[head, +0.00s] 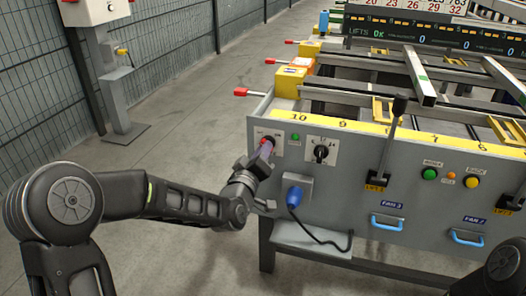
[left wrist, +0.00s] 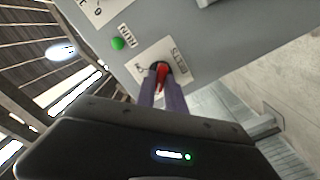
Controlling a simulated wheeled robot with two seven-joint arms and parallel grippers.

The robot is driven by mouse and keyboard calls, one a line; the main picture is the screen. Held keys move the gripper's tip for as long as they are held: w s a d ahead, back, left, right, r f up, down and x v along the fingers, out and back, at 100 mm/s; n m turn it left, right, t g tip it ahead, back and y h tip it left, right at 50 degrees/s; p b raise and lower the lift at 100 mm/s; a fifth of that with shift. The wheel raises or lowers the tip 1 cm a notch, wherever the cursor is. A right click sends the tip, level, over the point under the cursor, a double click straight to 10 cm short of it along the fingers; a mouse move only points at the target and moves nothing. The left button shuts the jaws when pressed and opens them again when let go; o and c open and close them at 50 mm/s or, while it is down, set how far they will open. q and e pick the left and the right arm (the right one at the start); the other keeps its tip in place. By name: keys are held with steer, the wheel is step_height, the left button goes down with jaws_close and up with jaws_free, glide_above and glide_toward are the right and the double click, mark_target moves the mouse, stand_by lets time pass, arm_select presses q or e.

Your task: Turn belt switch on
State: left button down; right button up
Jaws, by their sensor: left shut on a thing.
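The belt switch is a red handle (left wrist: 161,75) on a white plate lettered BELTS, in the left wrist view. In the head view its red part (head: 268,140) shows at the left end of the grey panel. My left gripper (head: 265,149) reaches the panel from the left. In the left wrist view its two purple-grey fingers (left wrist: 161,91) stand on either side of the red handle and are shut on it. The fingers partly cover the plate, so the exact switch position is hard to read. My right gripper is not in view.
A green RUN lamp (left wrist: 117,43) and a black rotary knob (head: 321,153) sit beside the switch. A blue plug (head: 295,196) with a cable is just below. Black levers, including one (head: 399,106), stand farther right. A fence (head: 45,95) is at the left.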

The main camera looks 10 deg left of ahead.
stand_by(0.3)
arm_select(q)
steer(key=m+b, duration=0.4)
steer(key=m, duration=1.3)
steer(key=shift+m, duration=0.4)
steer(key=shift+f, duration=0.1)
steer(key=c, duration=1.4)
jaws_free()
steer(key=shift+c, duration=0.2)
steer(key=shift+s, duration=0.15)
